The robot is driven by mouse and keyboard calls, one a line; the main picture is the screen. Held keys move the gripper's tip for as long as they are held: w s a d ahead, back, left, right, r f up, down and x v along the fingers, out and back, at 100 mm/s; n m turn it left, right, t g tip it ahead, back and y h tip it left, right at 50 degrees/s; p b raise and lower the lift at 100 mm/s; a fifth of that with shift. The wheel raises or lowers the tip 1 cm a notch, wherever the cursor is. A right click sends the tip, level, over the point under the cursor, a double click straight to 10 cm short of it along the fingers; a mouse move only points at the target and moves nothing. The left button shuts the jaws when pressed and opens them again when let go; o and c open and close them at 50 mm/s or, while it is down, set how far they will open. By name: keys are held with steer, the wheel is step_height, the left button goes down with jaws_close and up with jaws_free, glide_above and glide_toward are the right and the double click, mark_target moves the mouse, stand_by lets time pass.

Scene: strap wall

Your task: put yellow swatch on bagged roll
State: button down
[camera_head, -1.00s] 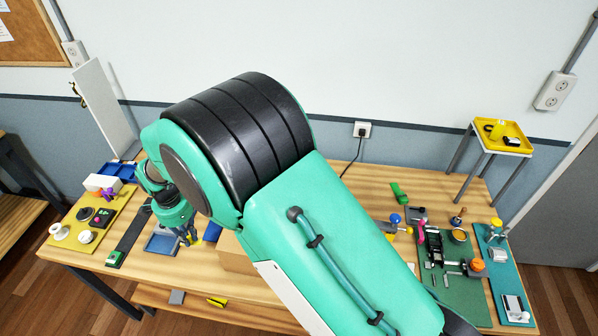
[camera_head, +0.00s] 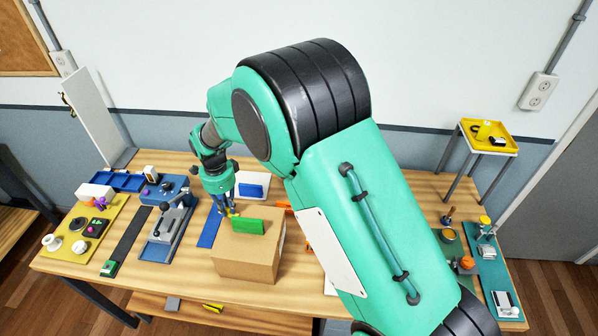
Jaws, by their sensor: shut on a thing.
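My gripper (camera_head: 229,211) points down at the left rear edge of a cardboard box (camera_head: 245,265). Its fingers are shut on a small yellow piece, apparently the yellow swatch (camera_head: 233,213), mostly hidden by the fingers. A green block (camera_head: 237,227) lies on top of the box, just in front of the fingertips. Whether the swatch touches the box or the block cannot be told. I cannot pick out the bagged roll for certain; a blue item (camera_head: 251,190) on a white base stands behind the gripper.
A blue strip (camera_head: 210,229) lies left of the box. A grey lever press (camera_head: 170,218) stands further left, then a yellow board (camera_head: 75,250) with several small parts. My arm hides much of the table's right half. A yellow tray (camera_head: 490,137) stands at the back right.

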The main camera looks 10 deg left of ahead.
steer(key=w+d+m+p, duration=0.2)
steer(key=w+d+m, duration=0.4)
steer(key=d, duration=0.7)
steer(key=w+d+m+p, duration=0.1)
steer(key=w+d+m, duration=0.3)
steer(key=w+d, duration=0.7)
steer(key=shift+s+d+f, duration=0.3)
steer(key=shift+s+f, duration=0.05)
steer(key=shift+f, duration=0.5)
steer(key=shift+s+d+f, duration=0.3)
steer(key=shift+s+f, duration=0.1)
steer(key=shift+f, duration=0.4)
steer(key=shift+s+d+f, duration=0.3)
steer(key=shift+s+f, duration=0.05)
steer(key=shift+f, duration=0.5)
steer(key=w+a, duration=0.1)
steer(key=w, duration=0.4)
steer(key=w+a+f+p, duration=0.1)
steer(key=w+a, duration=0.1)
steer(key=w, duration=0.3)
steer(key=w+a, duration=0.2)
steer(key=w, duration=0.3)
steer(key=shift+a+f, duration=0.25)
steer(key=shift+f, duration=0.05)
steer(key=shift+f+p, duration=0.3)
steer(key=shift+f, duration=1.4)
